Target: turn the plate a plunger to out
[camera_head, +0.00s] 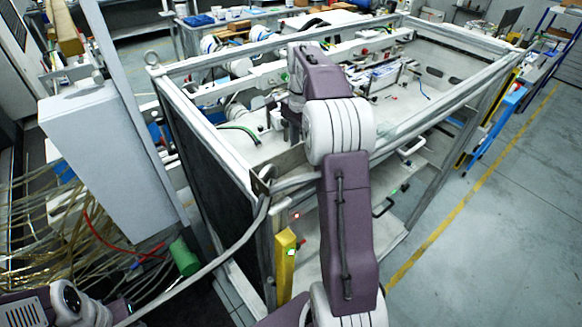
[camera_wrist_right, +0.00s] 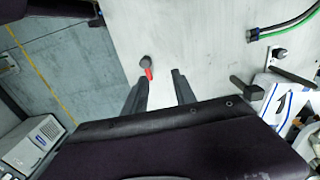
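In the right wrist view, a small dark grey knob with a red part (camera_wrist_right: 146,66) sits on a pale metal plate (camera_wrist_right: 200,45). It looks like a plunger, but I see no label telling which plate it belongs to. My right gripper (camera_wrist_right: 160,76) is open and empty, its two dark fingers apart. The knob shows just beyond the left fingertip; I cannot tell whether they touch. In the head view my right arm reaches over the machine frame, and its gripper (camera_head: 290,125) is mostly hidden by the arm. My left gripper is out of view.
A metal machine frame (camera_head: 185,115) surrounds the work area. In the wrist view, a black lever (camera_wrist_right: 248,88), green and black hoses (camera_wrist_right: 285,28) and a blue and white part (camera_wrist_right: 290,105) lie to the right. The plate around the knob is mostly bare.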

